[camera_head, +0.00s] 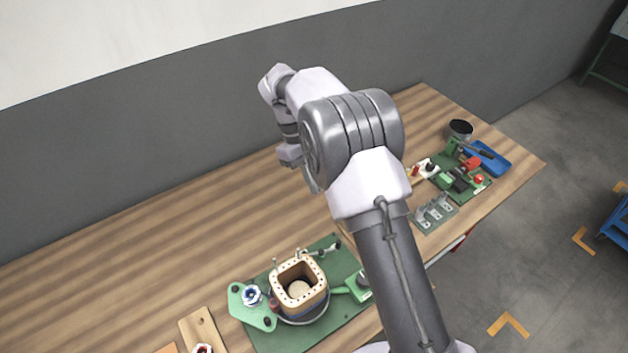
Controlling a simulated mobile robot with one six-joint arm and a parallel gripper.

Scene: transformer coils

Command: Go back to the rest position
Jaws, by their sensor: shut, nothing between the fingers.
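My arm rises from the bottom right of the head view and bends over the table toward the back wall. My gripper (313,186) shows only in part at the end of the wrist, behind the elbow, pointing down. It is shut and empty, well above the wooden table (130,250). Below it, a square tan coil former (299,284) stands upright on a green mat (268,341). A green fixture (252,306) with a blue-and-white part sits to its left.
At the right are a grey bracket plate (433,213), a green board with red and black parts (462,184), a dark cup (460,129) and a blue tray (487,158). A wooden board (203,328) lies front left. The table's left and back are clear. A grey wall (180,110) stands behind.

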